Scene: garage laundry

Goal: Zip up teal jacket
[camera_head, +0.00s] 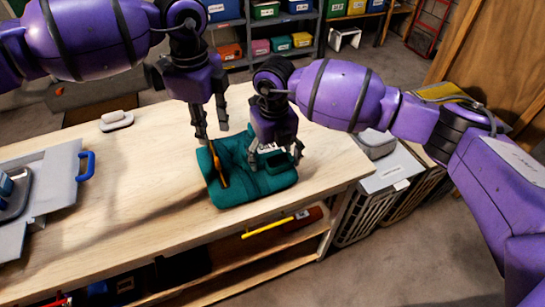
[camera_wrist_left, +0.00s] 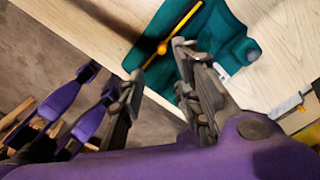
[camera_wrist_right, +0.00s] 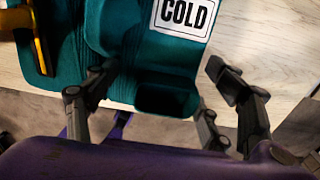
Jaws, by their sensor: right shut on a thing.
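The teal jacket (camera_head: 250,185) lies folded on the wooden workbench, near its front edge. A yellow-orange zipper strip (camera_head: 218,168) runs along its left part; the left wrist view shows it with a small round orange pull (camera_wrist_left: 162,48). My left gripper (camera_head: 211,136) points down just above the zipper's far end, its fingers apart and empty. The pull appears close to its fingertips in the left wrist view (camera_wrist_left: 160,62). My right gripper (camera_head: 277,153) is shut on the jacket's right part, also seen in the right wrist view (camera_wrist_right: 165,95). The exact grip is partly hidden.
A white label reading COLD (camera_wrist_right: 185,15) is on the jacket. A grey board with a blue handle (camera_head: 85,165) lies at the left of the workbench (camera_head: 130,190). A small white object (camera_head: 116,120) sits behind it. Baskets (camera_head: 375,200) stand right of the bench.

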